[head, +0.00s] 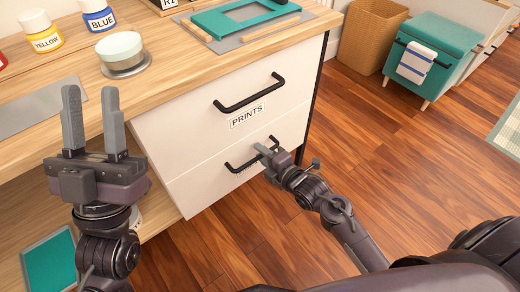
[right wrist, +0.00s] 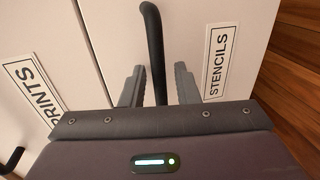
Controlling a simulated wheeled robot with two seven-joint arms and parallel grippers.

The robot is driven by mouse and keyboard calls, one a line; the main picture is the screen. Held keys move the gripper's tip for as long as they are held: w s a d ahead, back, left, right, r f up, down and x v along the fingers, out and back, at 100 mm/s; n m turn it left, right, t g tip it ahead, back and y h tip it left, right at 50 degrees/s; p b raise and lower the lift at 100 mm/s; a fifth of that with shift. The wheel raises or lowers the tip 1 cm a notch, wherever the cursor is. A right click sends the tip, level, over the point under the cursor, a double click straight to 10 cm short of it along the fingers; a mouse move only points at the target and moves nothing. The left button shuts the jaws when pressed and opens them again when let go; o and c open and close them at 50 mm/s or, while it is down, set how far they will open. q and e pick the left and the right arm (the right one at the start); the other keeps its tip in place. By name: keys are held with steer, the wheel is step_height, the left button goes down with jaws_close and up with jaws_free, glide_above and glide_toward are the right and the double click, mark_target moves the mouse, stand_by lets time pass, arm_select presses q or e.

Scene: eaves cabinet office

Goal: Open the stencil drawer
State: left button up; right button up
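The stencil drawer (head: 208,188) is the lower white drawer under the wooden worktop, and its front looks flush with the drawer above. Its black bar handle (head: 238,165) also shows in the right wrist view (right wrist: 154,45), beside the STENCILS label (right wrist: 216,62). My right gripper (head: 266,153) is at this handle. In the right wrist view its two fingers (right wrist: 158,88) stand apart on either side of the bar, with gaps visible. My left gripper (head: 92,115) is open and empty, pointing up in front of the worktop's left part.
The PRINTS drawer (head: 220,125) with its own black handle (head: 248,95) is directly above. Paint jars (head: 98,15) and a teal screen frame (head: 240,15) are on the worktop (head: 170,75). Wooden floor (head: 370,130) is clear to the right, before a teal chest (head: 430,60).

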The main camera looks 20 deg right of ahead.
jaws_close()
stand_by(0.4)
